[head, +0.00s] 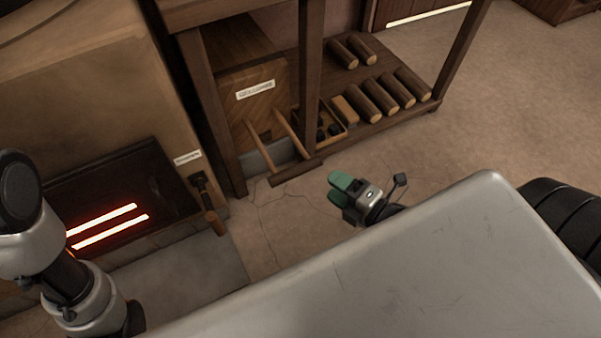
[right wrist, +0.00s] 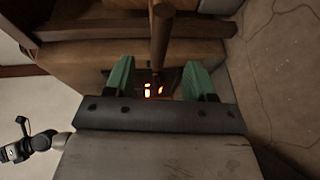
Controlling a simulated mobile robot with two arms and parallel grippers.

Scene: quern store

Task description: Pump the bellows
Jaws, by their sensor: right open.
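A short wooden handle (head: 215,222) on a dark bracket stands beside the glowing forge opening, under a small label too small to read; I cannot tell whether it works the bellows. A wooden U-shaped bar (head: 297,172) juts out low from a labelled wooden box (head: 240,112) under the bench; this may be the bellows. My right gripper (head: 340,188) is open and empty above the floor, apart from both. In the right wrist view a round wooden bar (right wrist: 160,40) shows beyond its green fingers. What looks like my left gripper (right wrist: 14,151) is small there, its fingers unclear.
The forge mouth (head: 120,180) has two glowing bars at the left. The bench's low shelf (head: 395,118) holds several short logs and a small open crate (head: 333,112). Bench legs stand close by. The floor (head: 490,110) at the right is clear.

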